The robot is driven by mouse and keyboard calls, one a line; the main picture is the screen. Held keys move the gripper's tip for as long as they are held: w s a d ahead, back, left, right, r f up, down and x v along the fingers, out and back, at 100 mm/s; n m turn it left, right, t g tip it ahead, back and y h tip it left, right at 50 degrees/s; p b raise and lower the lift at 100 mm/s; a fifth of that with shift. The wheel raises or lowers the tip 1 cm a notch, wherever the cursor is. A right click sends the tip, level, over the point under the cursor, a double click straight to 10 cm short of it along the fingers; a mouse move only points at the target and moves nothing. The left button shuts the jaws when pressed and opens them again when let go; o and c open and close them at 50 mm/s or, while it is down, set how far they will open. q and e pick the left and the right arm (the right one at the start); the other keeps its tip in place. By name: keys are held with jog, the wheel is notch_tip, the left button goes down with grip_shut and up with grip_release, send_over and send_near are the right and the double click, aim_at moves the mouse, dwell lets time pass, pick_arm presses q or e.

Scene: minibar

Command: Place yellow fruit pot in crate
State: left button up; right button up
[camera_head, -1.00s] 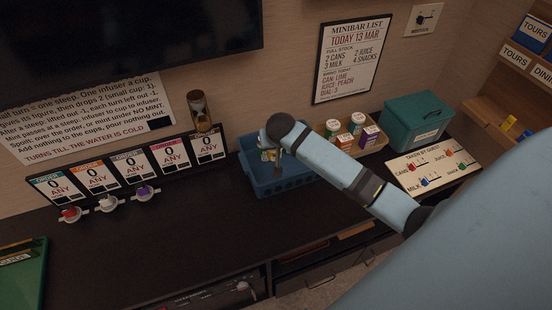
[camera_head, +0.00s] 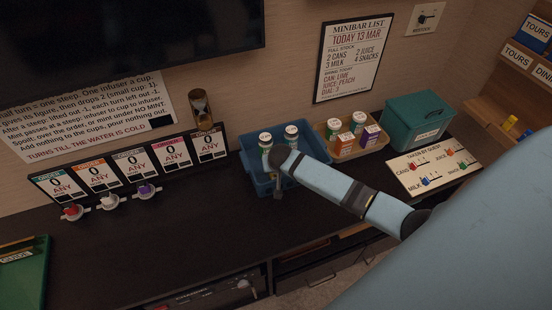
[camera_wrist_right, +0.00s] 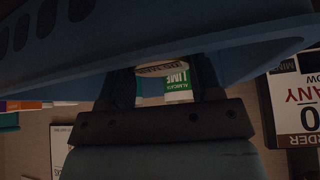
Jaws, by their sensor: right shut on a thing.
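My right gripper (camera_wrist_right: 164,86) shows in the wrist view, its two dark fingers either side of a container with a green LIME label (camera_wrist_right: 177,82). In the head view the right gripper (camera_head: 278,190) points down at the front side of the blue crate (camera_head: 257,184); its grip is partly hidden by my arm. Two white-lidded containers stand in the crate, one at the left (camera_head: 265,139) and one further right (camera_head: 291,132). I cannot make out a yellow fruit pot. My left gripper is not in view.
A tan tray (camera_head: 372,147) with several containers stands right of the crate, beside a teal box (camera_head: 420,119). A row of order cards (camera_head: 128,166) and an hourglass (camera_head: 201,109) stand at the left. The counter (camera_head: 180,245) in front is clear.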

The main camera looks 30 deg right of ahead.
jog(key=shift+f, duration=0.1)
jog(key=o, duration=1)
jog(key=v, duration=1.1)
jog(key=shift+r, duration=0.25)
jog(key=s+a+f+n+t+y, duration=0.1)
jog(key=s+a+f+n+y, duration=0.1)
jog(key=s+a, duration=0.2)
jog(key=s+a+f+n+t+y, duration=0.1)
jog(key=s+a, duration=0.4)
jog(key=s, duration=0.5)
jog(key=s+a+f+n+t+y, duration=0.2)
jog(key=s+a+n+t, duration=0.1)
jog(key=s, duration=0.4)
jog(key=shift+s+a+f+n+y, duration=0.1)
jog(key=shift+a+f+n+y, duration=0.05)
jog(key=shift+a+n, duration=0.3)
jog(key=shift+s+a+f+n+y, duration=0.1)
jog(key=shift+a+f+n+y, duration=0.1)
jog(key=shift+a+n, duration=0.25)
